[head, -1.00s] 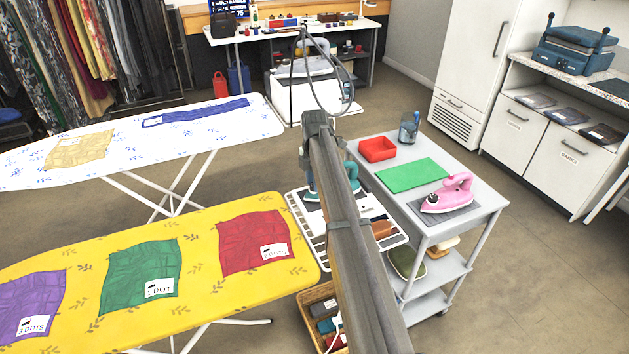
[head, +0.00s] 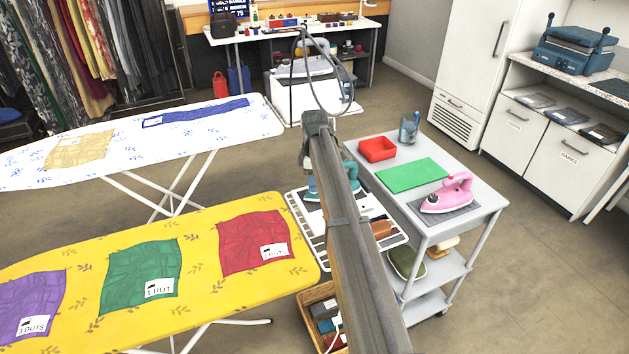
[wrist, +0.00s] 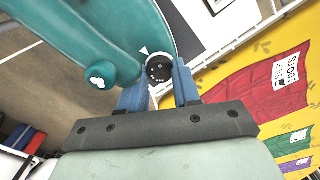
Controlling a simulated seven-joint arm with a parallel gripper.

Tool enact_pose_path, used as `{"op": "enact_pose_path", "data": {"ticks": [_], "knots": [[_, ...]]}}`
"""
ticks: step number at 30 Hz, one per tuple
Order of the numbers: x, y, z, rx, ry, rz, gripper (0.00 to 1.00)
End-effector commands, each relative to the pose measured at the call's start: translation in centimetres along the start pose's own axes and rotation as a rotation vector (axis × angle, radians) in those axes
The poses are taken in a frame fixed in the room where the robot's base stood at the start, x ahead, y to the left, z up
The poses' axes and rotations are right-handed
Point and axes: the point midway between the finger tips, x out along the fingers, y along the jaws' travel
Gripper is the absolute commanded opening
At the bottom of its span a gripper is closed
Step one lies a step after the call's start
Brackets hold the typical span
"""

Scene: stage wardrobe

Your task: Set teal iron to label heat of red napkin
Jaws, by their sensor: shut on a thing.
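The teal iron (head: 312,188) stands on the white rack at the end of the yellow ironing board, partly hidden behind my arm. In the wrist view the teal iron (wrist: 100,35) fills the upper left. Its round black dial (wrist: 159,68) has white marks, and a white pointer sits on the body at the dial's upper left. My gripper (wrist: 160,85) has its two blue fingers shut on the dial. The exact setting is too small to read. The red napkin (head: 248,238) lies on the yellow board; its white label (wrist: 290,79) seems to read silk, 2 dots.
Green (head: 142,280) and purple (head: 30,305) napkins with labels lie on the yellow board (head: 205,308). A basket (head: 312,297) stands below the rack.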

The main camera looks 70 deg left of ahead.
Motion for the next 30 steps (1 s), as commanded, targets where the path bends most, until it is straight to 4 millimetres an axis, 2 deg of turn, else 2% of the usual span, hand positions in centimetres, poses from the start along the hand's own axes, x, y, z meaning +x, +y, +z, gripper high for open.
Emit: {"op": "enact_pose_path", "data": {"ticks": [9, 22, 23, 30], "knots": [[0.03, -0.01, -0.01, 0.087, 0.0, 0.0, 0.01], [0.03, -0.02, 0.0, 0.095, 0.0, 0.0, 0.01], [0.03, -0.02, 0.0, 0.095, 0.0, 0.0, 0.33], [0.02, -0.01, 0.0, 0.095, 0.0, 0.0, 0.56]]}}
